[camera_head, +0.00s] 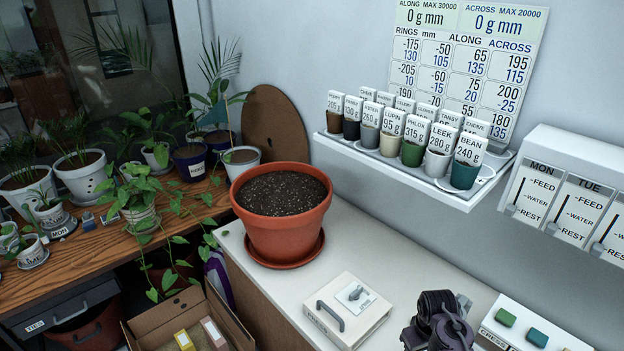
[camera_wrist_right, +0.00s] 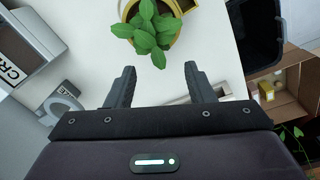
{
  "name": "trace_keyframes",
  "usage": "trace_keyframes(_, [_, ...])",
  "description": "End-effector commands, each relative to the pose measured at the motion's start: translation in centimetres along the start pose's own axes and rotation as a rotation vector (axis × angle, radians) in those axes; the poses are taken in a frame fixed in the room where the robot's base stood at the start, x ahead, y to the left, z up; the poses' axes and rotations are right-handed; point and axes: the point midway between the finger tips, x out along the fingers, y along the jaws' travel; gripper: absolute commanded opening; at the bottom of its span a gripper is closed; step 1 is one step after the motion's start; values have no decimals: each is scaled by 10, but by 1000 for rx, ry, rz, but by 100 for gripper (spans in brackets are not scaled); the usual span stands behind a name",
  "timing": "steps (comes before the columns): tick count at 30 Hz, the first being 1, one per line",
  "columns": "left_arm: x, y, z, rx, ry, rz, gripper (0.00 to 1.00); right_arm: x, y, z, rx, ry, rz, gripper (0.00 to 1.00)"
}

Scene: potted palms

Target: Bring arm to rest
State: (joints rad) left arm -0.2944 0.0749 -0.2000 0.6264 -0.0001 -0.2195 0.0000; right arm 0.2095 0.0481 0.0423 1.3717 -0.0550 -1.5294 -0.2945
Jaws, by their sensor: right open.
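In the right wrist view my right gripper (camera_wrist_right: 160,70) is open, with its two dark fingers apart and nothing between the tips. Past the tips a small leafy green plant in a yellow pot (camera_wrist_right: 129,9) stands on the white surface, apart from the fingers. In the head view a dark, purplish part of my right arm shows at the bottom right, over the white counter (camera_head: 400,262); the fingers cannot be made out there. My left gripper is not in view.
A terracotta pot of soil (camera_head: 283,225) stands on the counter. A white box with a grey handle (camera_head: 330,316) lies left of my arm. A box with coloured buttons (camera_head: 520,330) is to its right. A shelf of labelled cups (camera_head: 400,165) hangs behind.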

Motion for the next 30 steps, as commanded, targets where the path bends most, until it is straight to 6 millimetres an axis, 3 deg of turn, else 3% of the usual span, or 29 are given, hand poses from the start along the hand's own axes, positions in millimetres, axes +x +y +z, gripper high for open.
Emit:
trace_keyframes(8, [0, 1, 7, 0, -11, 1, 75, -22, -22, 45, 34, 56, 45, 49])
trace_keyframes(15, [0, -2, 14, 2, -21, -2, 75, -70, -62, 98, 73, 144, 58, 49])
trace_keyframes(30, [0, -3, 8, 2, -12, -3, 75, -147, -110, 155, 123, 250, 15, 49])
